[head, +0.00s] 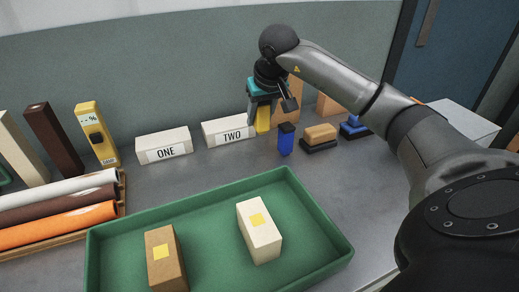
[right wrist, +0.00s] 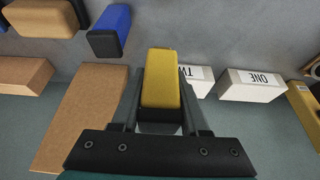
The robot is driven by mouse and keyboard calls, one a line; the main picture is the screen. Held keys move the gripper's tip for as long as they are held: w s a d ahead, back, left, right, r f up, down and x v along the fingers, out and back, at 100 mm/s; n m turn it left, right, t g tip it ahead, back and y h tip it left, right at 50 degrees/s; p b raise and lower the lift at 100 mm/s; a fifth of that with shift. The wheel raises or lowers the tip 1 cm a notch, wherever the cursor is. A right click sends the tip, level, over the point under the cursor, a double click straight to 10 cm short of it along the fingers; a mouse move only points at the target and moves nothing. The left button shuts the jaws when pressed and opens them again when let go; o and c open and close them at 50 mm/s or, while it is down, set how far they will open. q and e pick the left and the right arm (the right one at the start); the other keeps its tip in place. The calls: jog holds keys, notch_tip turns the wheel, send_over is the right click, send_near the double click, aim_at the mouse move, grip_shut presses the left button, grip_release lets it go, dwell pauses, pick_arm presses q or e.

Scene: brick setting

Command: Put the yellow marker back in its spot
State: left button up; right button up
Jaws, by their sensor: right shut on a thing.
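The yellow marker (head: 263,121) is a small block held upright between the fingers of my right gripper (head: 263,101), just right of the white block marked TWO (head: 228,132). In the right wrist view, the yellow marker (right wrist: 161,77) sits between both fingers of the gripper (right wrist: 160,112). I cannot tell whether its lower end touches the counter. A blue marker with a black top (head: 286,139) stands a little to the right; it also shows in the right wrist view (right wrist: 110,27). My left gripper is not in view.
The white block marked ONE (head: 164,146) stands left of TWO. Tan and blue erasers (head: 320,134) lie to the right. Brown blocks stand behind the gripper. A green tray (head: 110,226) with two blocks is in front. Rolls and a yellow device (head: 97,135) are left.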

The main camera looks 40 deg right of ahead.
aim_at(260, 130)
notch_tip(260, 130, down, 4)
jog(key=shift+f+b, duration=0.15)
jog(key=shift+b, duration=0.35)
jog(key=shift+f+b, duration=0.5)
jog(key=shift+f, duration=1.2)
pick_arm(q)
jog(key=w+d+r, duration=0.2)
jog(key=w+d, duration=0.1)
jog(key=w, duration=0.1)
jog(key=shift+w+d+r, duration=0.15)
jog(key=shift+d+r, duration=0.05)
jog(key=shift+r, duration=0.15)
pick_arm(e)
jog(key=shift+f, duration=0.5)
jog(key=shift+f, duration=0.1)
jog(key=o, duration=1)
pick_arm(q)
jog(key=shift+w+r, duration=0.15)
pick_arm(e)
jog(key=shift+o, duration=0.2)
jog(key=shift+r, duration=0.25)
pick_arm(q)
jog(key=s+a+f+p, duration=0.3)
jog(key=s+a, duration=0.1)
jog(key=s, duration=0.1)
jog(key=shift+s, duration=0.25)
pick_arm(e)
jog(key=v, duration=1.1)
jog(key=shift+s+r, duration=0.15)
jog(key=shift+r, duration=0.2)
